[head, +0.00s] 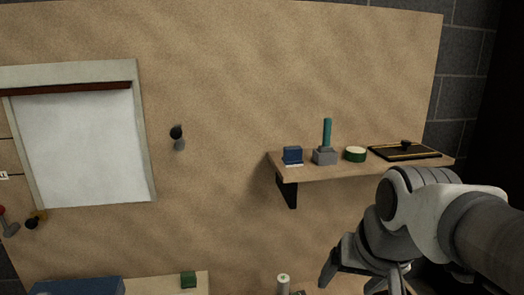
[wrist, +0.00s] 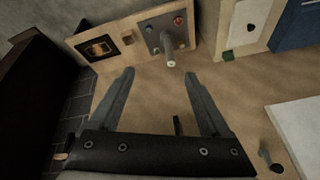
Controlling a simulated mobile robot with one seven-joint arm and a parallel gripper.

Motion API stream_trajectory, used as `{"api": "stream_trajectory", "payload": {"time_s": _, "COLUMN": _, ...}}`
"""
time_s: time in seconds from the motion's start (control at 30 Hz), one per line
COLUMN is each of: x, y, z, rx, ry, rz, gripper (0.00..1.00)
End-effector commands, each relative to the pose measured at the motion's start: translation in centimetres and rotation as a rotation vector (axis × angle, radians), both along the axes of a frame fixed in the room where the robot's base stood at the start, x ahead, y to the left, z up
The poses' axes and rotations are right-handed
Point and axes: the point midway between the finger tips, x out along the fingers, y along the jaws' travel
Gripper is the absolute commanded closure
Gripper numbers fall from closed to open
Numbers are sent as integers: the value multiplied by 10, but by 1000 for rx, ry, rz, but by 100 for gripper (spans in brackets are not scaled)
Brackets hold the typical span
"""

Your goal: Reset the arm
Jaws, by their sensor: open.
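My gripper (head: 362,278) is at the lower right of the head view, in front of the tan wall panel and below the right end of the shelf. In the wrist view its two fingers (wrist: 160,80) are spread wide apart with nothing between them. My arm reaches in from the right edge of the head view. The gripper's lower part is cut off by the bottom of the head view.
A wall shelf (head: 350,172) holds a blue item (head: 292,155), a grey block with a teal stick (head: 325,157), a green round tin (head: 356,154) and a black tray (head: 404,151). A white cylinder (head: 283,284) stands below. A dark knob (head: 176,132) sticks out from the panel.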

Motion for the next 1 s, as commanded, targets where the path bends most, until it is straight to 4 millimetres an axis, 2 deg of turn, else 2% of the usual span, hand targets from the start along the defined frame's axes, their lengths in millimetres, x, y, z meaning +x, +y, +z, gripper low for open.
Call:
{"api": "stream_trajectory", "payload": {"time_s": 0.1, "x": -28, "y": -1, "z": -2, "rx": -50, "ry": -38, "rz": 64, "gripper": 19}}
{"api": "stream_trajectory", "payload": {"time_s": 0.27, "x": -57, "y": -3, "z": -10, "rx": -117, "ry": -75, "rz": 138, "gripper": 19}}
{"api": "stream_trajectory", "payload": {"time_s": 0.33, "x": -59, "y": -4, "z": 10, "rx": -125, "ry": -76, "rz": 148, "gripper": 19}}
{"api": "stream_trajectory", "payload": {"time_s": 0.57, "x": -58, "y": -4, "z": 61, "rx": -122, "ry": -73, "rz": 146, "gripper": 19}}
{"api": "stream_trajectory", "payload": {"time_s": 1.0, "x": -58, "y": -3, "z": 179, "rx": -120, "ry": -72, "rz": 144, "gripper": 19}}
